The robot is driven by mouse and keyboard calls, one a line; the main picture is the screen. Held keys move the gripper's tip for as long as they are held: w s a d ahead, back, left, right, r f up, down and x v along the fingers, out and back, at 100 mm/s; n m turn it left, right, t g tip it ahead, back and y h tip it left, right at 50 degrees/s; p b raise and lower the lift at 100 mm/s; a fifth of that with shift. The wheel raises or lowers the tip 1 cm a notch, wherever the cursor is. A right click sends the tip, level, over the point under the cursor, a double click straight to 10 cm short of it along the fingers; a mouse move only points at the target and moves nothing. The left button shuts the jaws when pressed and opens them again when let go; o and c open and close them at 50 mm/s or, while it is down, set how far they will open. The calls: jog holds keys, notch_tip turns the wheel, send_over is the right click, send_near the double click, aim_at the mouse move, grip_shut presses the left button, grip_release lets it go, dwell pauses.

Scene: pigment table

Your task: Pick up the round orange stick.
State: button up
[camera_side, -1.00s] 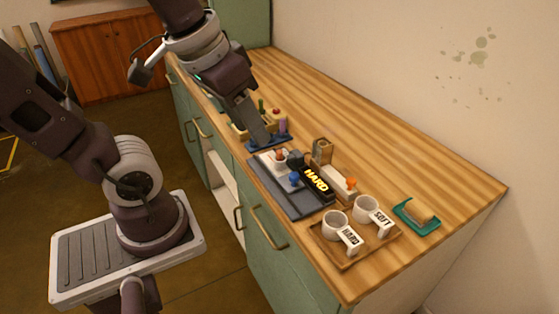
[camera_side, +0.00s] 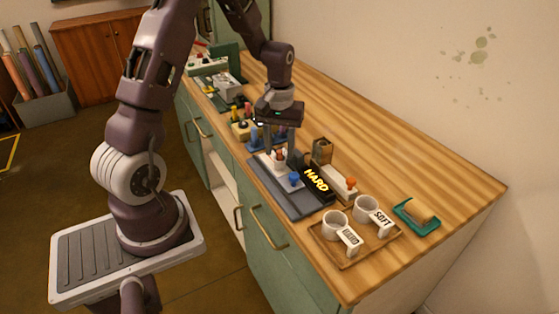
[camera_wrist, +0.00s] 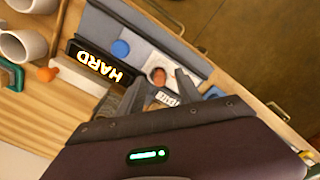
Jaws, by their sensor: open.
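A round bright-orange piece (camera_side: 351,182) stands at the end of a white block, right of the black HARD sign (camera_side: 317,182); it also shows in the wrist view (camera_wrist: 46,74). A reddish-orange round-topped piece (camera_side: 280,155) stands on the pale part of the grey tray. In the wrist view this piece (camera_wrist: 157,76) appears between my fingertips. I cannot tell which one is the orange stick. My gripper (camera_side: 279,153) is open and points down over the tray, its fingers on either side of the reddish-orange piece. I see no contact with it.
A blue piece (camera_side: 293,178) stands on the same tray (camera_side: 285,200), close to my gripper. A small wooden box (camera_side: 322,147) is behind the HARD sign. Two white cups, marked HARD (camera_side: 335,224) and SOFT (camera_side: 366,208), stand on a wooden tray. The counter behind (camera_side: 400,170) is clear.

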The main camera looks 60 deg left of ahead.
aim_at(280, 151)
grip_shut()
notch_tip(280, 151, up, 10)
dwell(0.6)
